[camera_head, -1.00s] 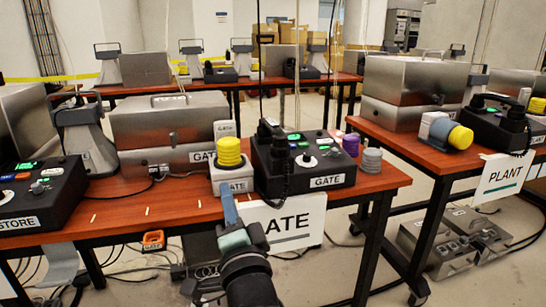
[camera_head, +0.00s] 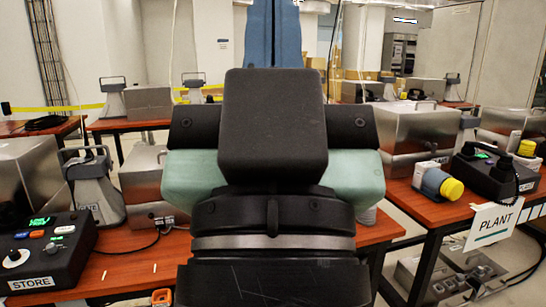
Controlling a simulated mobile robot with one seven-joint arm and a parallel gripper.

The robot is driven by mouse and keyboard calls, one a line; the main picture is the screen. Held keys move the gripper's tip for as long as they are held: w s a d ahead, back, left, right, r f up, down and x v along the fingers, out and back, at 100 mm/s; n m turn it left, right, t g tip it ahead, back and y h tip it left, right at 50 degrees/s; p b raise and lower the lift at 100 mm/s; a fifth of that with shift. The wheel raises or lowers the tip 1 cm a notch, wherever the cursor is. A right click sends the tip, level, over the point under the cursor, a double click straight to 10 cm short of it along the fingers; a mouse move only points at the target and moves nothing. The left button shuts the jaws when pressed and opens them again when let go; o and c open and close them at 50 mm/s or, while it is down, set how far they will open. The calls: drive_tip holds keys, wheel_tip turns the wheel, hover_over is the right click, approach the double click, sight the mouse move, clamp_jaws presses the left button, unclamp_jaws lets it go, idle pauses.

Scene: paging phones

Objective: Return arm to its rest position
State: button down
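My gripper and wrist (camera_head: 273,130) fill the middle of the head view, close to the camera and seen from behind. A black block, black side pieces and pale green side parts show, with blue finger parts (camera_head: 272,35) pointing up and away at the top. The fingertips run out of the picture, so I cannot tell whether they are open or shut, or whether anything is between them. The GATE phone, its sign and most of the middle table are hidden behind my arm.
The STORE console (camera_head: 45,252) sits at the left on the near table (camera_head: 125,262), with a grey horn (camera_head: 95,188) behind it.

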wheel_tip(320, 180, up, 24)
drive_tip(key=p, duration=2.2)
drive_tip(key=shift+r, duration=0.2)
drive_tip(key=c, duration=1.6)
unclamp_jaws()
